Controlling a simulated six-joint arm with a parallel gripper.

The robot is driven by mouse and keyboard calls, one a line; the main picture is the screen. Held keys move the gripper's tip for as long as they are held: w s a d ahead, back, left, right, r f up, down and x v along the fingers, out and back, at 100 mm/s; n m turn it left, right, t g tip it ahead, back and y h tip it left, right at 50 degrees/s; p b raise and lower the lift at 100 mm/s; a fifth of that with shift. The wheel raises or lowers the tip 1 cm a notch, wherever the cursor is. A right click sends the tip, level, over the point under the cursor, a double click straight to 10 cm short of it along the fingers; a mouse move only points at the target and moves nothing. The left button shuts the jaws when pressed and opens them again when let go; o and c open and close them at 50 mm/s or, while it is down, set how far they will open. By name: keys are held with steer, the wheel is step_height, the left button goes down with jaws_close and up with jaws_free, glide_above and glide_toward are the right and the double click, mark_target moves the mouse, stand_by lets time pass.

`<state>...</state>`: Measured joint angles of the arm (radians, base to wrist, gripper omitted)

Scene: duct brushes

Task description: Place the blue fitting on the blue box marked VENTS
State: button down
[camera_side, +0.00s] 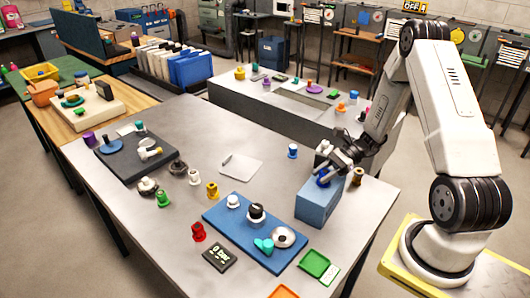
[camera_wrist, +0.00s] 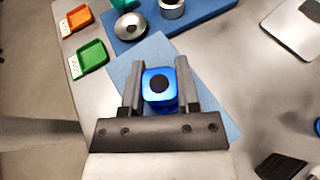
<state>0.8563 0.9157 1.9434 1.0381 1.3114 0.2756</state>
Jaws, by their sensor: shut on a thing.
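The blue fitting (camera_wrist: 159,86) is between the two fingers of my gripper (camera_wrist: 160,82), which is shut on it. It is a shiny blue piece with a dark round centre. In the side view my gripper (camera_side: 330,168) is over the blue box (camera_side: 318,205), and the fitting (camera_side: 323,179) shows partly between the fingers at the box's top. The box's top (camera_wrist: 150,57) lies beneath the fitting in the wrist view. I cannot tell whether the fitting touches the box. No VENTS marking is readable on the visible faces.
A blue mat (camera_side: 222,231) with several parts lies left of the box. A green tray (camera_side: 315,263) lies in front. A white pad (camera_side: 241,166) lies farther left.

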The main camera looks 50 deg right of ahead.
steer(key=shift+f, duration=0.1)
steer(key=shift+c, duration=1.7)
jaws_free()
steer(key=v, duration=1.2)
